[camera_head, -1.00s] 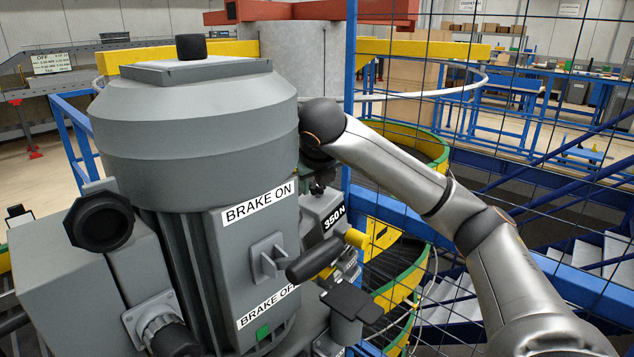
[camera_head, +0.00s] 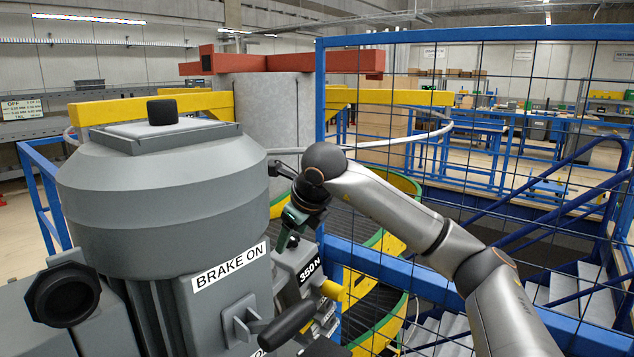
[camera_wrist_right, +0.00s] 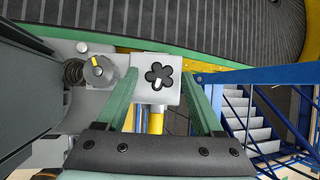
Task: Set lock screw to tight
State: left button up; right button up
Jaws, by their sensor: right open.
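In the right wrist view, a black star-shaped knob with a white mark (camera_wrist_right: 159,77) sits on a light grey block; it looks like the lock screw. My right gripper (camera_wrist_right: 160,84) is open, its two green fingers on either side of the knob and block, with nothing held. Whether the fingers touch the block I cannot tell. In the head view my right gripper (camera_head: 287,236) points down behind the grey motor housing, above the block labelled 350 N (camera_head: 310,268). The knob cannot be made out there. My left gripper is not in view.
A grey round dial with a yellow mark (camera_wrist_right: 97,67) and a spring (camera_wrist_right: 73,71) lie left of the knob. The large motor housing (camera_head: 160,205) with its brake lever (camera_head: 287,324) fills the left foreground. A blue-framed mesh fence (camera_head: 400,268) stands on the right.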

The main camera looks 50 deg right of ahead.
jog(key=n+y, duration=0.1)
jog(key=n, duration=0.1)
jog(key=n+y, duration=0.1)
jog(key=shift+d+r+n+g+p, duration=0.1)
jog(key=shift+d+n+g+p, duration=0.1)
jog(key=shift+n+g+p, duration=0.15)
jog(key=n, duration=0.1)
jog(key=n+g+y, duration=0.1)
jog(key=n, duration=0.1)
jog(key=shift+w+d+r+n+y+p, duration=0.1)
jog(key=shift+w+n+y+p, duration=0.05)
jog(key=shift+n+y+p, duration=0.15)
jog(key=v, duration=1.2)
jog(key=shift+p, duration=0.3)
